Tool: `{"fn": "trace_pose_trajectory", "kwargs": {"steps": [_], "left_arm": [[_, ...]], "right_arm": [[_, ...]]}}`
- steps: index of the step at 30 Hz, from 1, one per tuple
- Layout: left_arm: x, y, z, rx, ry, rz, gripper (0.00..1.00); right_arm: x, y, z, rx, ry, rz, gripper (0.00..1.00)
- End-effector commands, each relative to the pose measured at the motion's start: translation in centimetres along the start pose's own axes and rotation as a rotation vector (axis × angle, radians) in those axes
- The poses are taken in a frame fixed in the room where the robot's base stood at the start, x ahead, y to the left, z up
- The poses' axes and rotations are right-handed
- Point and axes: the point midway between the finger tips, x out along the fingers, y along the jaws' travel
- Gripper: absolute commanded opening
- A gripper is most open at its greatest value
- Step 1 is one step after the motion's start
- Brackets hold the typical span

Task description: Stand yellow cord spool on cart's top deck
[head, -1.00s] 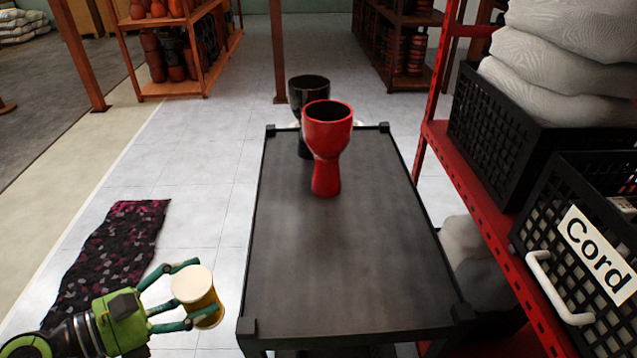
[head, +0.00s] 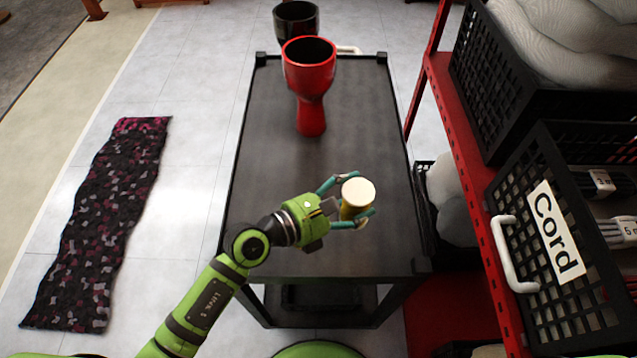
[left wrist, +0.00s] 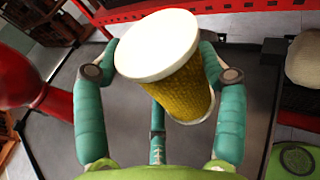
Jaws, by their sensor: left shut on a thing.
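The yellow cord spool (head: 353,208) has a pale round end cap facing up. My left gripper (head: 345,203) is shut on it and holds it over the near right part of the cart's top deck (head: 300,235). In the left wrist view the spool (left wrist: 182,88) sits between the teal fingers of the gripper (left wrist: 160,85), with dark deck behind it. I cannot tell whether its lower end touches the deck. My right gripper is not in view.
A red goblet drum (head: 310,85) stands upright on the deck's far half, with a black drum (head: 296,22) behind it. A red shelf (head: 470,170) with black crates, one labelled Cord (head: 555,230), is at the right. A patterned mat (head: 95,225) lies on the floor at left.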

Motion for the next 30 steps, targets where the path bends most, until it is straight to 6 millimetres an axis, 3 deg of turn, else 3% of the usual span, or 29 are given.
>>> {"fn": "trace_pose_trajectory", "kwargs": {"steps": [6, 12, 22, 30], "left_arm": [[-1.4, 4.7, -3.5, 0.000, 0.001, 0.003, 0.35], [-2.1, 6.8, -4.6, 0.000, -0.001, 0.002, 0.35], [-1.5, 7.1, -8.3, -0.004, -0.003, 0.001, 0.35], [-1.4, 7.1, -8.5, 0.001, -0.003, 0.000, 0.35]], "right_arm": [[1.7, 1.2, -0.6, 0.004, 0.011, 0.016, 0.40], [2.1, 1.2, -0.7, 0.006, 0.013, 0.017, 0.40], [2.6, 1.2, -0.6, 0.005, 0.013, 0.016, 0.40], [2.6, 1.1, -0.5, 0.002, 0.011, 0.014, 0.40]]}}
